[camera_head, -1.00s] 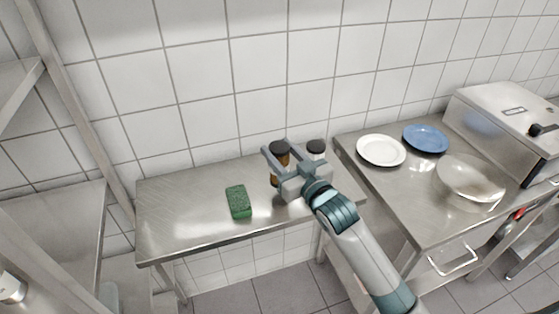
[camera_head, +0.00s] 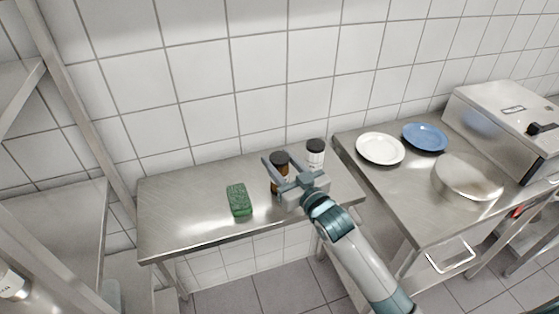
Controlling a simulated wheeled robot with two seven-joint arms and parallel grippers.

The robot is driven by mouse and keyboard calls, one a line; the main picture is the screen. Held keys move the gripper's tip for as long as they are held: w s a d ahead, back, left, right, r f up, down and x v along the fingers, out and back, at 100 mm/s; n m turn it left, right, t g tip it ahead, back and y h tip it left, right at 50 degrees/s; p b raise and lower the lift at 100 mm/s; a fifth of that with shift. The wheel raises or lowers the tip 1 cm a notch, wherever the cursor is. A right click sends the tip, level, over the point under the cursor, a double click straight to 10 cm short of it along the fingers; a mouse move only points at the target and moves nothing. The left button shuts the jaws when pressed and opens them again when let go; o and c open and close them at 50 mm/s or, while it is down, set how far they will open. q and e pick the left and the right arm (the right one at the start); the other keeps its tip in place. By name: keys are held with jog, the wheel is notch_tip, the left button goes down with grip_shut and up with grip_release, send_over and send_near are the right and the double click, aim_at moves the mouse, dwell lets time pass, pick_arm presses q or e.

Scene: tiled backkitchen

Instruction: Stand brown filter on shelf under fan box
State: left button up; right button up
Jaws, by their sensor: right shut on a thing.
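The brown thing in view is a brown bottle (camera_head: 275,187) with a black cap, standing upright above or on the low steel table. My right gripper (camera_head: 280,168) comes in from the lower right and is shut on this bottle. Its two fingers lie either side of the bottle, just below the cap, and hide part of its body. I cannot tell whether the bottle's base touches the table. I see no fan box, and I cannot make out a shelf under one. My left gripper is not in view.
A white bottle with a black cap (camera_head: 315,157) stands right beside the gripper.

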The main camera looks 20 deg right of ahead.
jog(key=shift+f, duration=0.15)
jog(key=o, duration=1.1)
jog(key=shift+s+d, duration=0.1)
jog(key=shift+s, duration=0.2)
jog(key=shift+r+b+v, duration=0.2)
jog(key=shift+b+v, duration=1.3)
jog(key=shift+v, duration=4.25)
